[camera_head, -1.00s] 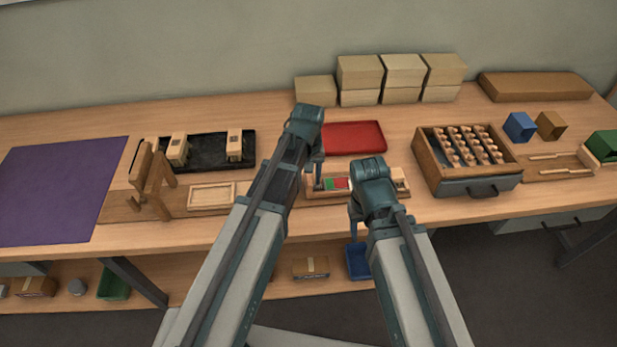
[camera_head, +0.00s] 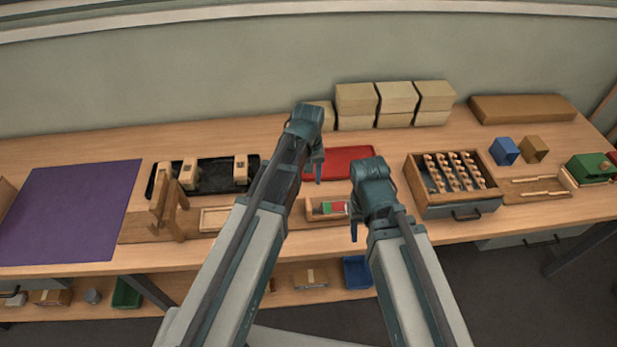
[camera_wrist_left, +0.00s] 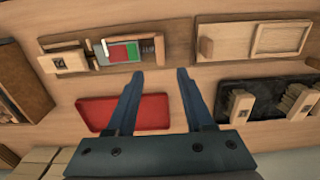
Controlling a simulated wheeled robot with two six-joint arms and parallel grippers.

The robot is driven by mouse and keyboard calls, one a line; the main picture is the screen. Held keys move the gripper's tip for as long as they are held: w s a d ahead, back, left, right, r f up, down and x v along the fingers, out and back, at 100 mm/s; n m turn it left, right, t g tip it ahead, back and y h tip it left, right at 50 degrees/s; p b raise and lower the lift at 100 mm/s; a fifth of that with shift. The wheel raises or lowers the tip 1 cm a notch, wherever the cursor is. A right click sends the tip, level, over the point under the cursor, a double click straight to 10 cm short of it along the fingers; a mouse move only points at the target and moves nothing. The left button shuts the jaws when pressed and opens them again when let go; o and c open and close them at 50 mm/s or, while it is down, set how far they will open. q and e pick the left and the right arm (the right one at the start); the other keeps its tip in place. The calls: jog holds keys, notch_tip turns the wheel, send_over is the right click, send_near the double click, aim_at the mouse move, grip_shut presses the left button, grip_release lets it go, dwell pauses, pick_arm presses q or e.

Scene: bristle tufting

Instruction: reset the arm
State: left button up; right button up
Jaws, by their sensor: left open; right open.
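My left gripper (camera_head: 318,172) hangs above the workbench, in front of the red tray (camera_head: 352,160). In the left wrist view its two fingers (camera_wrist_left: 157,75) are spread apart with nothing between them. The red tray also shows there (camera_wrist_left: 97,114), partly behind a finger. My right gripper (camera_head: 354,232) points down near the front edge of the bench, and nothing shows in it. Its fingers are small and partly hidden by the wrist.
A small wooden holder with green and red pieces (camera_head: 326,208) sits between the arms. A wooden stand (camera_head: 165,210), black tray (camera_head: 215,178) and purple mat (camera_head: 70,212) lie left. A peg box (camera_head: 460,210) stands right. Stacked blocks (camera_head: 395,103) line the back.

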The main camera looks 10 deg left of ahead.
pick_arm(q)
jog(key=shift+r, duration=0.3)
pick_arm(e)
jog(key=shift+r, duration=0.25)
